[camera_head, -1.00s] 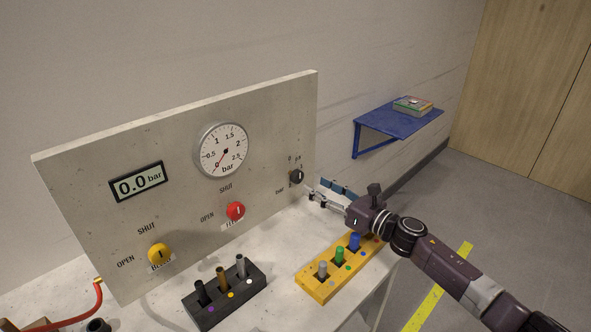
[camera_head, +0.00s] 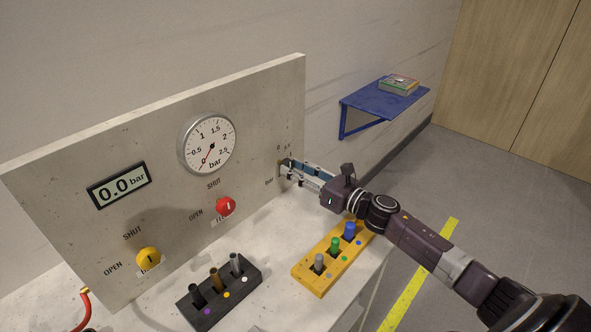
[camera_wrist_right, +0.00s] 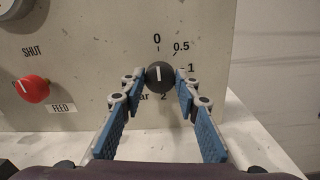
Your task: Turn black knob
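The black knob (camera_wrist_right: 159,77) is on the panel face, its white mark pointing up toward the 0 of a scale printed with 0, 0.5, 1 and 2. My right gripper (camera_wrist_right: 159,80) has one blue-padded finger on each side of the knob. Thin gaps seem to show between the fingertips and the knob, so the fingers look open around it. In the head view my right gripper (camera_head: 286,168) is at the panel's right edge and mostly hides the knob. The left gripper is not in view.
The panel (camera_head: 100,250) carries a yellow knob (camera_head: 148,258), a red knob (camera_head: 225,206), a round gauge (camera_head: 207,144) and a display (camera_head: 119,185) reading 0.0 bar. A black block (camera_head: 220,300) and a yellow block (camera_head: 325,275) with pegs stand in front. A blue shelf (camera_head: 375,105) is behind.

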